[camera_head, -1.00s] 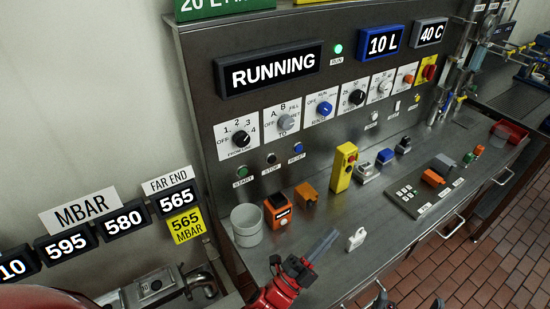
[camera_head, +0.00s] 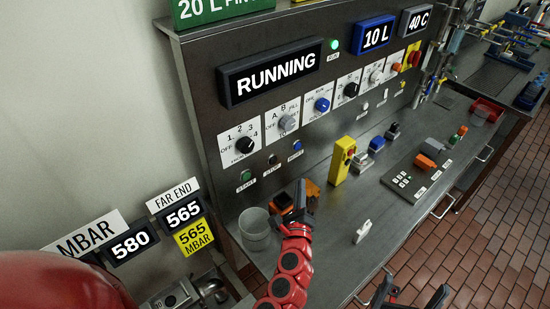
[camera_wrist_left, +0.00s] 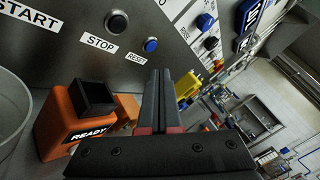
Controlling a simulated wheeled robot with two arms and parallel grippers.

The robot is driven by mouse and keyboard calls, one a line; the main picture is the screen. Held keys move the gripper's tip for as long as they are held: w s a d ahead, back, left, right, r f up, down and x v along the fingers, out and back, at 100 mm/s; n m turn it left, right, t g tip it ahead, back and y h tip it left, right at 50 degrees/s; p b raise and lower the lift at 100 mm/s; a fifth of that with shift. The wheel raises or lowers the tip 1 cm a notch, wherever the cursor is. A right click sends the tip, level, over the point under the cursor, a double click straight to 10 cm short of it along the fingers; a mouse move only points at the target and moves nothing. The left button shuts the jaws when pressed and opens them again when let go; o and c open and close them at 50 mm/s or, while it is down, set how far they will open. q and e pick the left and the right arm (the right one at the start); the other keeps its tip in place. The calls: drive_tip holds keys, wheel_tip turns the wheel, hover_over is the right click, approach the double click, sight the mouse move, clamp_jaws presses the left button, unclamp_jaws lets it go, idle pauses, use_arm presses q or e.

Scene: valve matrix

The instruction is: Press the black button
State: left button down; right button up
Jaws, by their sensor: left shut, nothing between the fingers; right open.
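The black button (camera_head: 273,159), labelled STOP, sits on the steel panel between the green START button (camera_head: 246,175) and the blue RESET button (camera_head: 297,146). In the left wrist view the black button (camera_wrist_left: 116,23) is above and left of my fingertips, with the blue button (camera_wrist_left: 150,45) nearer to them. My left gripper (camera_head: 301,184) is shut and empty, raised over the bench in front of the panel, apart from the black button. It also shows in the left wrist view (camera_wrist_left: 160,73). My right gripper (camera_head: 410,293) is open and empty at the bottom edge.
An orange READY box (camera_wrist_left: 62,125) with a black top stands beside the left gripper, partly hidden in the head view. A clear cup (camera_head: 254,232) is left of it. A yellow control box (camera_head: 342,160) stands to the right. The bench front is mostly clear.

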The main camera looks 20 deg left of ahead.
sight(277, 158)
use_arm(q)
drive_tip(key=shift+d, duration=0.1)
drive_tip(key=w+a+p, duration=0.2)
drive_tip(key=w+a, duration=0.3)
drive_tip(key=a, duration=0.2)
drive_tip(key=shift+a, duration=0.2)
idle(0.3)
drive_tip(key=shift+a, duration=0.1)
idle(1.9)
drive_tip(key=shift+w+a, duration=0.2)
drive_tip(key=shift+a, duration=0.05)
drive_tip(key=shift+w+a, duration=0.25)
drive_tip(key=shift+a, duration=0.15)
idle(0.7)
drive_tip(key=shift+d, duration=0.1)
drive_tip(key=shift+s+d, duration=0.5)
drive_tip(key=shift+d, duration=0.1)
